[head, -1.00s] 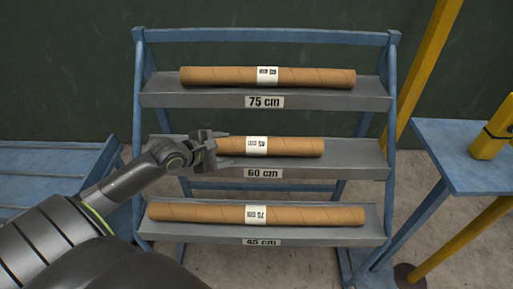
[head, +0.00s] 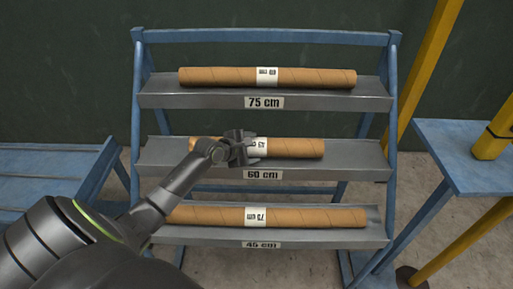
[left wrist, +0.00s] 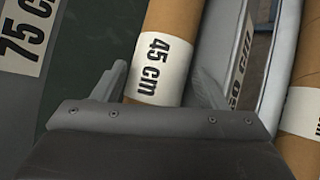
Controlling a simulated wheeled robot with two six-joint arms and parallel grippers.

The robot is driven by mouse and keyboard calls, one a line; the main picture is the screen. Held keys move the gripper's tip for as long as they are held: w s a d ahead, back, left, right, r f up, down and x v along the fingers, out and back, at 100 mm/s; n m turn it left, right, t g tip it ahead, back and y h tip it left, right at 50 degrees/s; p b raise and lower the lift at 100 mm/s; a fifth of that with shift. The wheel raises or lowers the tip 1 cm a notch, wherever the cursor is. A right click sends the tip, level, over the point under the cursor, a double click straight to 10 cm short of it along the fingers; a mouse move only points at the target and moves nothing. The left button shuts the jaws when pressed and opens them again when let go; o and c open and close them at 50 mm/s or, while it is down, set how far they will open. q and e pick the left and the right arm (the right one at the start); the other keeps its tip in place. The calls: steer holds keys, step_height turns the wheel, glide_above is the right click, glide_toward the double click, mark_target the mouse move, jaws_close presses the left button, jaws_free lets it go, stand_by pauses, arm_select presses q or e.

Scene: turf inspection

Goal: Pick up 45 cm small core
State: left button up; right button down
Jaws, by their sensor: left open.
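The 45 cm small core (head: 295,147) is a brown cardboard tube lying on the middle shelf, which carries a 60 cm label. Its white band reads 45 cm in the left wrist view (left wrist: 158,62). My left gripper (head: 252,147) is open at the tube, near its label. In the left wrist view its two fingers (left wrist: 162,88) stand on either side of the tube, around the label end nearest the camera. I cannot tell whether they touch it. My right gripper is not in view.
A blue rack holds the shelves. A longer tube (head: 315,77) lies on the top shelf (head: 200,99), labelled 75 cm. Another long tube (head: 320,217) lies on the bottom shelf, labelled 45 cm. Blue tables (head: 470,160) stand at both sides, with yellow posts (head: 428,60) at right.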

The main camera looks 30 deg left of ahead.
arm_select(q)
steer(key=shift+w+f, duration=0.15)
steer(key=shift+w, duration=0.1)
steer(key=shift+c, duration=0.4)
steer(key=c, duration=0.9)
